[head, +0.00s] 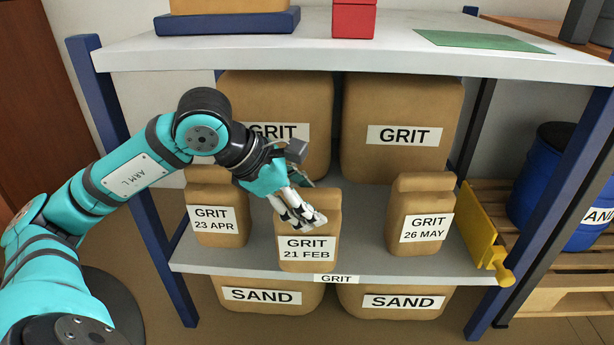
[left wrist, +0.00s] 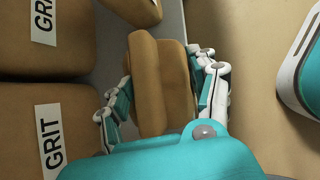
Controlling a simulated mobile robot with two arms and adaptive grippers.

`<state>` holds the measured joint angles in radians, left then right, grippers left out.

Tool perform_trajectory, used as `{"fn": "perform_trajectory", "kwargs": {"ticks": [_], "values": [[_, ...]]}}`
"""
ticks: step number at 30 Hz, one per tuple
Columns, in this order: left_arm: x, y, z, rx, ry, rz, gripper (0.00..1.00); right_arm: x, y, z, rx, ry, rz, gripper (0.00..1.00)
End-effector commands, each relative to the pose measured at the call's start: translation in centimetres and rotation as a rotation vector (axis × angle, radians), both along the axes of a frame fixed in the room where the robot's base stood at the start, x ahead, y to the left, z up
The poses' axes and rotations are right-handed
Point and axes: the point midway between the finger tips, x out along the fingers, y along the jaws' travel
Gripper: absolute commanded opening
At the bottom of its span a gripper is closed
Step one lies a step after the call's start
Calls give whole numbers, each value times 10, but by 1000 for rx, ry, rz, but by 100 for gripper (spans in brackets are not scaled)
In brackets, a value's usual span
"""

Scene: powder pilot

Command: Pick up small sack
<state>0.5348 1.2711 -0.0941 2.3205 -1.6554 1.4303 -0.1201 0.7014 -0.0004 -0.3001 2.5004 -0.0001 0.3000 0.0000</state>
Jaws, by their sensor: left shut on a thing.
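The small sack labelled GRIT 21 FEB (head: 308,262) stands at the front middle of the shelf (head: 365,245). My left gripper (head: 306,218) reaches down from above and is shut on its upper part. In the left wrist view the gripper's fingers (left wrist: 160,95) lie on both sides of the small sack (left wrist: 150,65). Two similar small sacks stand on the same shelf: GRIT 23 APR (head: 217,212) on the left and GRIT 26 MAY (head: 424,222) on the right. My right gripper does not show.
Two large GRIT sacks (head: 400,120) stand behind on the shelf. Large SAND sacks (head: 390,302) stand below. The upper shelf (head: 250,55) overhangs, with a blue post (head: 130,180) at the left. A yellow part (head: 485,230) sits at the shelf's right end.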

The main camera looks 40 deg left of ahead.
Motion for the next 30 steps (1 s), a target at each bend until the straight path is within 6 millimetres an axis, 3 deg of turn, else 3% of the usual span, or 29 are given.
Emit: {"fn": "perform_trajectory", "kwargs": {"ticks": [10,30], "values": [[-38,-24,2,0,-7,-1,2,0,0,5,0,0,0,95],[-67,-44,0,-12,-10,1,2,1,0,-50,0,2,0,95]]}}
